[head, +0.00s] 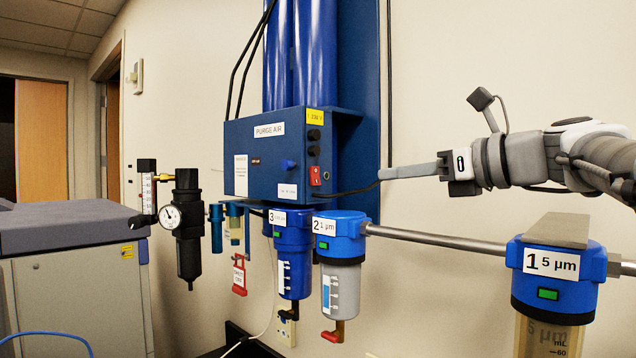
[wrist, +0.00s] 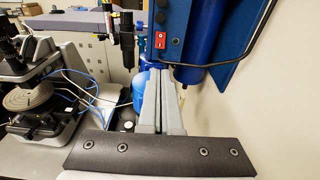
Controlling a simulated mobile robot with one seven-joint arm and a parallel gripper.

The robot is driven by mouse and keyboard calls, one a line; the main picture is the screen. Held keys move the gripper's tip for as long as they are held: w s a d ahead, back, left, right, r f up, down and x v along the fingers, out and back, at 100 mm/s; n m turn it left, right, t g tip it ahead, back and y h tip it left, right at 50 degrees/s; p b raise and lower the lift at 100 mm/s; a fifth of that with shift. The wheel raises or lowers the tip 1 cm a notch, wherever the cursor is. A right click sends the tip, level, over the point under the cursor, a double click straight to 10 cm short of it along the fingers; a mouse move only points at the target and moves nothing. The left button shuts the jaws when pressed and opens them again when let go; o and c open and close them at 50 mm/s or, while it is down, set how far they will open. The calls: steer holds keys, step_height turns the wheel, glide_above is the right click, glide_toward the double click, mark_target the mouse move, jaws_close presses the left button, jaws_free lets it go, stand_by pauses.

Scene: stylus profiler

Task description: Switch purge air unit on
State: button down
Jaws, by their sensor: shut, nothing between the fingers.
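The purge air unit (head: 262,172) is a blue box on the wall below tall blue cylinders, labelled "PURGE AIR". The switch also shows in the wrist view (wrist: 160,40), above my fingertips. My gripper (head: 381,174) is shut and empty, to the right of the box at about the switch's height. In the wrist view its grey fingers (wrist: 160,73) lie together and point towards the unit, apart from the switch. I cannot tell the switch's position.
Filter bowls 3 (head: 292,255), 2 (head: 340,255) and 1 (head: 555,285) hang below on a metal pipe (head: 440,237). A pressure gauge (head: 170,216) and a red tag (head: 239,275) hang left. A black cable runs beside the box. The wall around my arm is clear.

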mark_target(317, 184)
steer(key=p+x, duration=0.2)
steer(key=x, duration=1.2)
steer(key=shift+w+a+f+p, duration=0.1)
steer(key=shift+a+p, duration=0.1)
steer(key=shift+p, duration=0.2)
steer(key=shift+d, duration=0.1)
steer(key=shift+s+d, duration=0.25)
steer(key=b+v, duration=0.2)
steer(key=v, duration=1.5)
steer(key=shift+b, duration=0.35)
